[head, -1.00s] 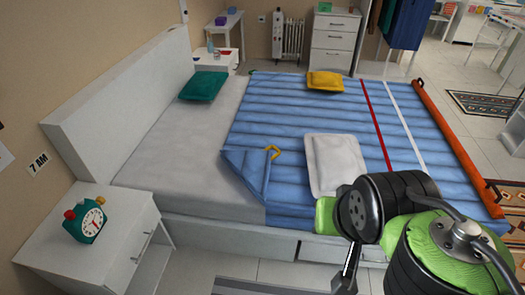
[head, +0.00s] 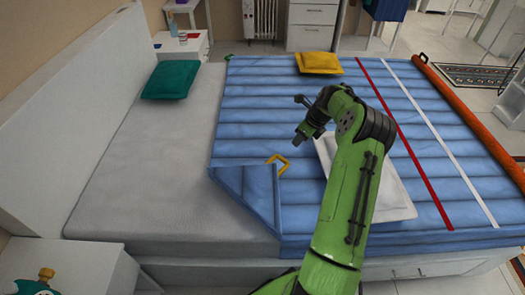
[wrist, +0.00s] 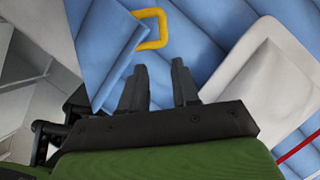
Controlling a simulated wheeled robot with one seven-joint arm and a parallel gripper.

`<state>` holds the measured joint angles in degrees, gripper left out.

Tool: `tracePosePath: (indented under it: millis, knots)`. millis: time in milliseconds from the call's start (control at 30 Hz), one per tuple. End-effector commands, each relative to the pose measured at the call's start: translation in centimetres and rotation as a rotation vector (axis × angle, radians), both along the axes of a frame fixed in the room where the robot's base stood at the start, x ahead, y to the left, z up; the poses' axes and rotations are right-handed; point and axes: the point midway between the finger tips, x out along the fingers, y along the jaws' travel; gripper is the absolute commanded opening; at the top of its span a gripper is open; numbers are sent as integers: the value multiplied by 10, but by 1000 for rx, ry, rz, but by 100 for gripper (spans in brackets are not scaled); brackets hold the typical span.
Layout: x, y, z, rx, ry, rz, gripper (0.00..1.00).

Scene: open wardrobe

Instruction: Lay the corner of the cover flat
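The blue quilted cover (head: 290,115) lies over the bed. Its near left corner (head: 250,192) is folded back in a triangular flap, which also shows in the wrist view (wrist: 105,45). A yellow loop (head: 280,163) sits at the tip of the flap, on top of the cover; it is clear in the wrist view (wrist: 152,28). My gripper (head: 299,140) is above the cover, just beyond the loop in the head view. In the wrist view its two fingers (wrist: 158,78) are apart with nothing between them, short of the loop and not touching it.
A white pillow (head: 395,195) lies on the cover, partly behind my arm. A yellow cushion (head: 319,63) lies at the far side, and a green cushion (head: 170,80) on the bare mattress (head: 140,165). A nightstand (head: 75,265) stands at the lower left. An orange roll (head: 450,105) runs along the right.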

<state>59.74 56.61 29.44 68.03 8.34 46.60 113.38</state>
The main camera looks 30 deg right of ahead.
Motion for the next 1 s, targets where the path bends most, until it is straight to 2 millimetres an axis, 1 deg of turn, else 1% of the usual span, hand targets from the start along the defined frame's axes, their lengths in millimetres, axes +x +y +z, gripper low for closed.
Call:
tracePosePath:
  millis: [33, 100, 167, 267, 600, 700, 833, 1000]
  knots:
    - [-3, -7, -8, 18, -3, -41, 30]
    - [-4, -11, -13, 32, -5, -72, 30]
    - [-3, -11, -18, 37, -4, -79, 30]
    - [3, -9, -32, 36, -2, -77, 30]
    - [34, 0, -113, 36, -1, -73, 30]
    - [42, 2, -134, 35, -2, -72, 30]
    - [50, 4, -152, 35, -3, -72, 30]
    - [54, 4, -159, 34, -3, -72, 30]
